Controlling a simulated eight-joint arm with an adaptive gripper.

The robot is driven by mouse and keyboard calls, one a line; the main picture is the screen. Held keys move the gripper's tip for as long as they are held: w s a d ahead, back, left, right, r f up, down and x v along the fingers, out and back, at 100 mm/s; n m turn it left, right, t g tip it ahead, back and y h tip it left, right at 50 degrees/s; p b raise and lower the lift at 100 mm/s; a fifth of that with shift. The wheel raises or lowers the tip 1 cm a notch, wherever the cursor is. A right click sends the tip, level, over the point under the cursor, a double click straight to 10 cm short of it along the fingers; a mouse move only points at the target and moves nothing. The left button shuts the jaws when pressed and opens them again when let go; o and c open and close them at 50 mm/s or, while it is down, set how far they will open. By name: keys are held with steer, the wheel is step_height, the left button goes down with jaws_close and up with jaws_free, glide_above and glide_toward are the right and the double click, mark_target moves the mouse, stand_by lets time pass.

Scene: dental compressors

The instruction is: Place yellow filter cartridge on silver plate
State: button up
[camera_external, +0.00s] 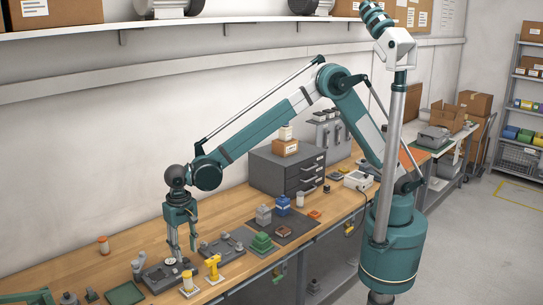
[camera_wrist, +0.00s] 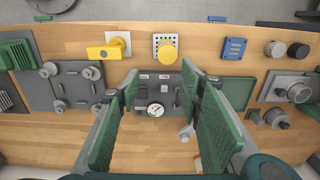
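A yellow-topped cylinder with a pale lower part (camera_external: 187,280), which looks like the filter cartridge, stands upright on a small pale plate near the table's front edge. In the wrist view its round yellow top (camera_wrist: 167,51) sits over a perforated, silvery-white plate (camera_wrist: 157,38). I cannot tell for sure whether this is the silver plate. A yellow T-shaped part (camera_external: 213,267) stands beside it on another small pale plate; it also shows in the wrist view (camera_wrist: 108,51). My gripper (camera_external: 183,256) points down, open and empty, with its green-padded fingers (camera_wrist: 158,82) apart above a dark gauge plate.
The dark plate with a round gauge (camera_wrist: 155,109) lies below my fingers. A green tray (camera_external: 125,293) lies to the left. Another dark plate with knobs (camera_external: 222,250) lies to the right. A grey drawer cabinet (camera_external: 280,174) stands at the back. Bare wood lies between parts.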

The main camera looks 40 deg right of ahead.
steer(key=w+d+r+t+y, duration=0.1)
steer(key=w+d+r, duration=0.55)
steer(key=d, duration=0.45)
steer(key=w+d+r, duration=0.6)
steer(key=w+d, duration=0.2)
steer(key=d, duration=0.2)
steer(key=w+d+r+t, duration=0.15)
steer(key=d+r, duration=0.25)
steer(key=d, duration=0.8)
steer(key=w+d+r, duration=0.3)
steer(key=d+r, duration=0.1)
steer(key=d, duration=0.8)
steer(key=s+d+r+t, duration=0.1)
steer(key=s+d, duration=0.2)
steer(key=d, duration=0.9)
steer(key=s+d+r+t, duration=0.1)
steer(key=s+d+t, duration=0.15)
steer(key=d, duration=0.95)
steer(key=s+d+f, duration=0.2)
steer(key=s+d, duration=0.3)
steer(key=d, duration=0.3)
steer(key=s+d+f+t+h, duration=0.1)
steer(key=s+d+f, duration=0.2)
steer(key=s+d, duration=0.3)
steer(key=shift+d+f, duration=0.2)
steer(key=shift+d, duration=1.05)
